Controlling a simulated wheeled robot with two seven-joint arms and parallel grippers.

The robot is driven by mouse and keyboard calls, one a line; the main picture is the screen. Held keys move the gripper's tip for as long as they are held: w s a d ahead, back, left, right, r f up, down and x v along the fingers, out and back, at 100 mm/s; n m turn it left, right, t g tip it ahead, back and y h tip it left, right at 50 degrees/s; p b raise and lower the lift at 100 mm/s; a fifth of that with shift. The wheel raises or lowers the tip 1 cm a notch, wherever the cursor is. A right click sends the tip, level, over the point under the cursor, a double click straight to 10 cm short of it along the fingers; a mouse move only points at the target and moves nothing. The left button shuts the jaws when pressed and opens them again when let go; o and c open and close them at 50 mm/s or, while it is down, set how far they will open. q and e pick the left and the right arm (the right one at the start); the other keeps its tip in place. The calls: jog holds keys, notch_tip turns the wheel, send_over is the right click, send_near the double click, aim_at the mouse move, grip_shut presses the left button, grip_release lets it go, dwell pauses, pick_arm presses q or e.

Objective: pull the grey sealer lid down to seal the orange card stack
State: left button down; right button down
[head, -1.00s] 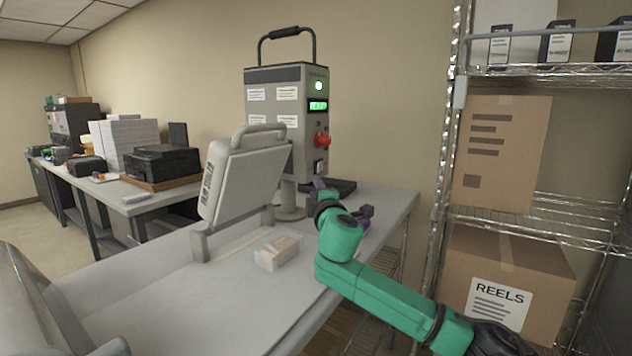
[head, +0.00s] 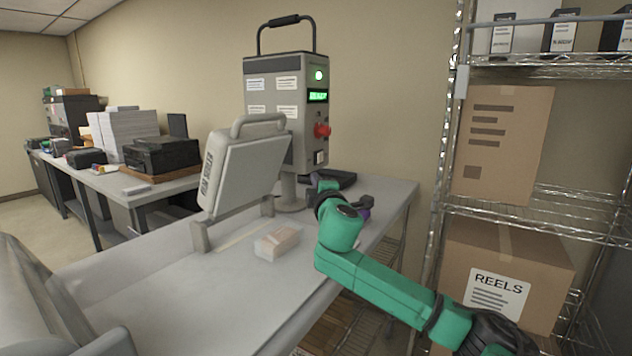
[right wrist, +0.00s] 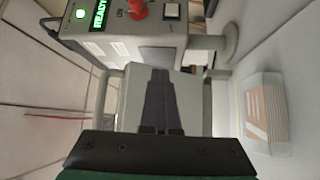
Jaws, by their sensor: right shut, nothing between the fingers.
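The grey sealer lid (head: 240,177) stands raised and tilted on the bench, with a loop handle (head: 258,121) along its top edge. In the right wrist view the lid (right wrist: 134,100) lies behind my fingers. The card stack (head: 278,243) sits on the bench right of the lid's base, in a clear wrap; its orange and white edges show in the right wrist view (right wrist: 262,112). My right gripper (right wrist: 160,73) is shut and empty, pointed toward the lid; contact cannot be told. In the head view it (head: 323,187) is partly hidden by its own wrist. My left gripper is out of view.
A grey control unit (head: 285,110) with a green display and red knob (head: 322,131) stands behind the lid. A wire shelf with cardboard boxes (head: 505,275) is at the right. The bench top (head: 190,290) in front of the stack is clear.

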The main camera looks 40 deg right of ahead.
dwell(0.8)
jog(key=c, duration=1)
grip_release()
jog(key=b+v, duration=0.8)
jog(key=v, duration=0.6)
jog(key=shift+s+a, duration=0.15)
jog(key=shift+s, duration=0.1)
